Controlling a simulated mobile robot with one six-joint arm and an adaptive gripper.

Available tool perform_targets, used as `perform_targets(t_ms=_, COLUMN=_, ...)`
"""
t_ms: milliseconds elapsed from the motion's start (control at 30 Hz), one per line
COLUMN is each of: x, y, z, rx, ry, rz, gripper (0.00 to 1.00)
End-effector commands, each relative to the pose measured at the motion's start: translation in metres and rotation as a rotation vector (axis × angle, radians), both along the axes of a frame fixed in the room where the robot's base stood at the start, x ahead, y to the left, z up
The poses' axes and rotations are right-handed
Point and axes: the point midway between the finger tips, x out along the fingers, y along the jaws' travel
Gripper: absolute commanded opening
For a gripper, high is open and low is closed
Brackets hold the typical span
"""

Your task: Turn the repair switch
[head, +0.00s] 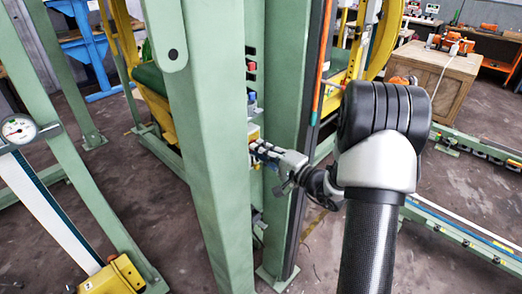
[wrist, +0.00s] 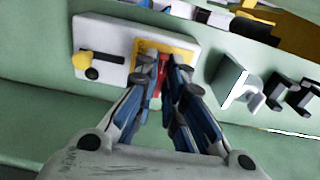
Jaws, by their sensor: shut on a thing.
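The repair switch appears to be the red handle (wrist: 157,88) on a yellow square plate (wrist: 170,47), set in a pale panel (wrist: 112,33) on the green machine post. My gripper (wrist: 162,78) is shut on the red handle, with one finger on each side. The fingers hide much of the handle, so I cannot tell its exact angle. In the head view my gripper (head: 258,147) reaches the post from the right, and a bit of yellow (head: 254,132) shows at its tips.
Black hooks or clips (wrist: 277,92) project to the right. In the head view, green posts (head: 212,170) stand close on the left, and red and blue buttons (head: 251,97) sit above my gripper.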

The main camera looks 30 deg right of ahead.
Motion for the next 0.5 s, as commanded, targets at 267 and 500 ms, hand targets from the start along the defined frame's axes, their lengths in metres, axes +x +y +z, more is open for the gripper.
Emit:
perform_targets(t_ms=267, x=-0.0001, y=-0.0006, z=-0.0006, rx=-0.003, ry=0.001, rz=-0.001, gripper=0.0)
perform_targets(t_ms=500, x=0.0, y=-0.0004, z=-0.0004, rx=-0.002, ry=0.0, rz=-0.001, gripper=0.25)
